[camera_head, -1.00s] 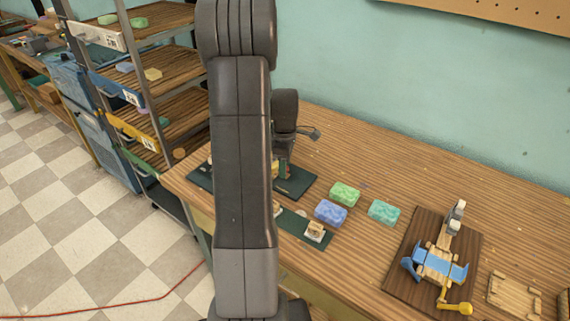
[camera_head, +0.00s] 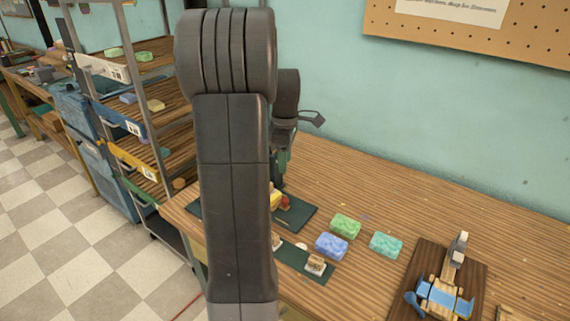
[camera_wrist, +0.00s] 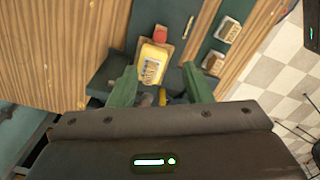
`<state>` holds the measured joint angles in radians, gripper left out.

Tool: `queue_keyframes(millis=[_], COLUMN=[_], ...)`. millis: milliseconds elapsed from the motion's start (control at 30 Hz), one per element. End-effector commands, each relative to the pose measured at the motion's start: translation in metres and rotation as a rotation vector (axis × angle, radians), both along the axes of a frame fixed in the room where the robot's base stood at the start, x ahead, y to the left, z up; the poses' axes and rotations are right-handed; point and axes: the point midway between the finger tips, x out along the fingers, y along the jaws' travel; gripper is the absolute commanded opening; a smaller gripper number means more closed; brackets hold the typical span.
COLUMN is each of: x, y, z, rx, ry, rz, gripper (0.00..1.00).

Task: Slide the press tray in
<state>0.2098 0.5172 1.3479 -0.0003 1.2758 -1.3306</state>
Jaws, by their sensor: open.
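My gripper (camera_wrist: 160,80) is open, its two dark green fingers apart and pointing down at the bench. Between and beyond the fingertips in the wrist view lies a yellow block (camera_wrist: 153,67) with a printed label. It sits on a small wooden tray (camera_wrist: 167,46) with a red knob (camera_wrist: 160,35) at its far end. The fingers are apart from the tray. In the head view the yellow block (camera_head: 275,199) and red knob (camera_head: 285,201) show partly behind my arm, on a dark green base (camera_head: 298,216). The press itself is mostly hidden, and the tray's seating cannot be told.
Green (camera_head: 346,226), blue (camera_head: 331,246) and teal (camera_head: 386,244) soap bars lie on the wooden bench. A green mat (camera_head: 292,258) holds stamp blocks. A blue-and-wood device (camera_head: 445,292) stands at the right. A shelf rack (camera_head: 150,100) stands at the left.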

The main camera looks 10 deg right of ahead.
Motion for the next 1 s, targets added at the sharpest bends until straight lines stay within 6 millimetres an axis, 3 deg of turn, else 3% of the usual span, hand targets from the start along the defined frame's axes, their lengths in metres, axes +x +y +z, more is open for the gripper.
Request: queue_keyframes(millis=[267,633,867,1000], x=[0.000,0.000,0.000,-0.001], y=[0.000,0.000,0.001,0.001], z=[0.003,0.005,-0.011,-0.035], rx=[0.001,0.001,0.001,0.001], ry=[0.002,0.003,0.003,0.005], rz=[-0.024,-0.347,-0.396,-0.395], gripper=[0.45,0.45,0.45,0.45])
